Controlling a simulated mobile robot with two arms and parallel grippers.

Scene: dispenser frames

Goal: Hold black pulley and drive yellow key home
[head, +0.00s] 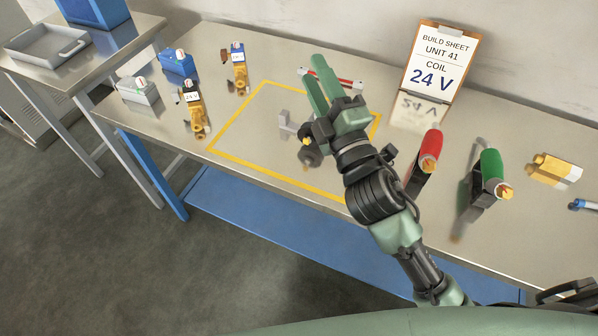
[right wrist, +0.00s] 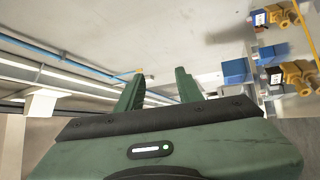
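A dark round part (head: 311,156), which looks like the black pulley, sits inside the yellow outline on the bench, partly hidden by my right arm. A small yellow piece (head: 306,142), perhaps the yellow key, shows at its upper edge; I cannot tell how far in it sits. A grey bracket (head: 288,126) stands just left of them. My right gripper (head: 314,88) is above the outlined area, pointing past the pulley toward the back. Its two fingers are apart and empty in the right wrist view (right wrist: 158,88). My left gripper is not in view.
A red-handled tool (head: 428,150) and a green-handled tool (head: 490,165) stand right of my arm. Brass valve-like parts (head: 195,110) and small blue and grey boxes (head: 138,91) are at left. A build sheet (head: 436,62) reading 24 V stands at the back. The outline's left part is clear.

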